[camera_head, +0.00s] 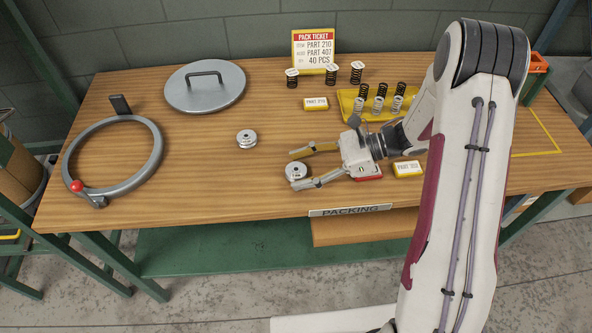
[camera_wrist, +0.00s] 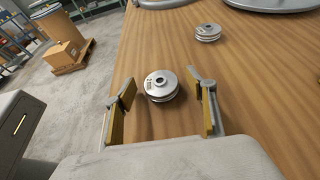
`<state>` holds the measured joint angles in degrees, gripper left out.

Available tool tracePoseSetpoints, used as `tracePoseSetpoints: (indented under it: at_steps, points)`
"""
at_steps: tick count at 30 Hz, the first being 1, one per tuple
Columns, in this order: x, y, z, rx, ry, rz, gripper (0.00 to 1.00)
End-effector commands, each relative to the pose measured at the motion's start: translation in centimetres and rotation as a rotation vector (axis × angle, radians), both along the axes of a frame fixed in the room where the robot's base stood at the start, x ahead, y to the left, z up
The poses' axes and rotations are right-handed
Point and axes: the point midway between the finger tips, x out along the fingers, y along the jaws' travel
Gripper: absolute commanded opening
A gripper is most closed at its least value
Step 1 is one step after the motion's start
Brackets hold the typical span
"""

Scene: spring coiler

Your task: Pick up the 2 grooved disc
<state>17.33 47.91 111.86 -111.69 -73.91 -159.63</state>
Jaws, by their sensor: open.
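Two silver grooved discs stand on the wooden table. The nearer grooved disc (camera_head: 296,170) shows in the head view at the tips of my gripper (camera_head: 303,167). In the wrist view this disc (camera_wrist: 161,86), with small dark marking on its top, lies between the fingers, near the tips. My gripper (camera_wrist: 161,91) is open, low over the table, with a finger on each side of the disc and gaps visible. The other grooved disc (camera_head: 247,138) sits farther left and back; it also shows in the wrist view (camera_wrist: 207,32), beyond the fingers. I cannot read which disc is numbered 2.
A grey ring clamp with a red knob (camera_head: 75,186) and a round lid (camera_head: 205,86) lie at the left. Several springs (camera_head: 379,97) stand at the back right, some on a yellow tray (camera_head: 350,108). A pack ticket (camera_head: 313,50) stands behind.

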Motion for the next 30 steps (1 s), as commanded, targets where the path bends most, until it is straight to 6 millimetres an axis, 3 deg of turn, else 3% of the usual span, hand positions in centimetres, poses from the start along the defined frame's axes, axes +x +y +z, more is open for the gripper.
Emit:
tracePoseSetpoints:
  at_steps: [1,7,20,30]
  points:
    - [0.0,0.0,0.0,0.000,0.000,0.000,0.56]
    - [0.0,0.0,0.0,0.000,0.000,0.000,0.06]
    - [0.0,0.0,0.4,0.001,-0.001,-0.001,0.06]
    - [0.1,0.0,2.9,0.000,-0.004,-0.001,0.06]
